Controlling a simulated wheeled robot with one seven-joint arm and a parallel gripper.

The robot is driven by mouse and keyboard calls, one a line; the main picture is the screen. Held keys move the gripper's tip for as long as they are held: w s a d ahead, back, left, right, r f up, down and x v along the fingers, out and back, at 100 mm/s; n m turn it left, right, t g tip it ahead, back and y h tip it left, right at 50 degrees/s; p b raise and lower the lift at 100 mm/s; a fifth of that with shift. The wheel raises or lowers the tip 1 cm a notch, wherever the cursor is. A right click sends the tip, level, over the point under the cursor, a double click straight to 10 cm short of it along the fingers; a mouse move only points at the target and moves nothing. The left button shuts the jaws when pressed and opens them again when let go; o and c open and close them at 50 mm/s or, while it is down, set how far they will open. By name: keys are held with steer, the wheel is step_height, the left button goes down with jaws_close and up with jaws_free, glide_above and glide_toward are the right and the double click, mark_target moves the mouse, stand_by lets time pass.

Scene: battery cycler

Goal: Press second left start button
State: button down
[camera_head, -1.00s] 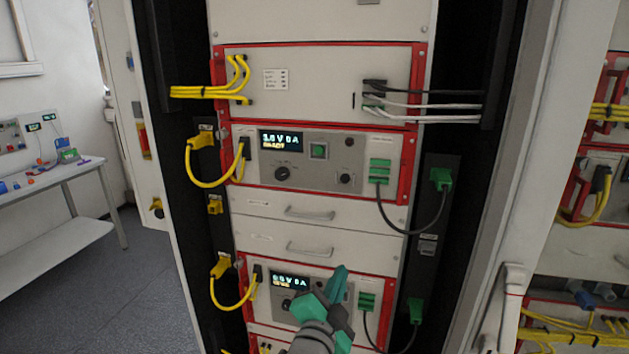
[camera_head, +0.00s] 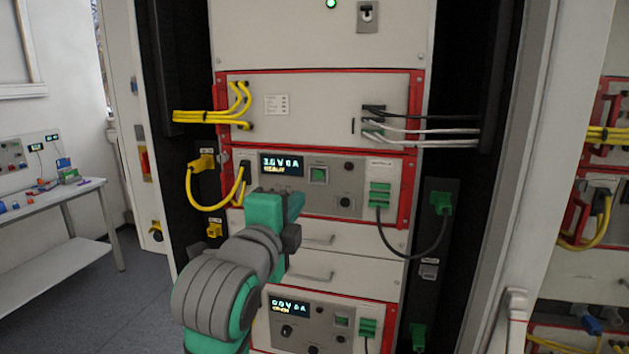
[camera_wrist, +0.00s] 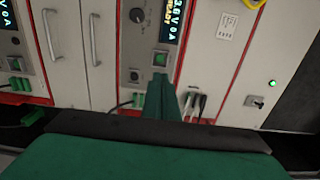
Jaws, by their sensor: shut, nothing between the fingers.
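The upper cycler unit has a lit display (camera_head: 282,165) and a square green start button (camera_head: 318,175). This button also shows in the wrist view (camera_wrist: 160,59), just beyond my fingertips and uncovered. My gripper (camera_head: 296,205) is shut and empty, in front of the upper unit's lower left, below and left of that button. Its green fingers (camera_wrist: 160,98) point at the panel; I see no contact with the button. A lower unit has its own display (camera_head: 289,306) and green button (camera_head: 341,321). My gripper hides the upper unit's left knob in the head view.
Yellow cables (camera_head: 208,206) loop on the left and a black cable (camera_head: 412,250) with green plugs (camera_head: 441,203) hangs on the right. Drawers with handles (camera_head: 310,276) lie between the units. A second rack (camera_head: 602,240) stands at right, a bench (camera_head: 60,195) at left.

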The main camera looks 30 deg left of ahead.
glide_toward(319, 175)
steer(key=x, duration=0.5)
steer(key=shift+w+a, duration=0.1)
steer(key=shift+w, duration=0.1)
steer(key=shift+w+a, duration=0.15)
steer(key=shift+w, duration=0.35)
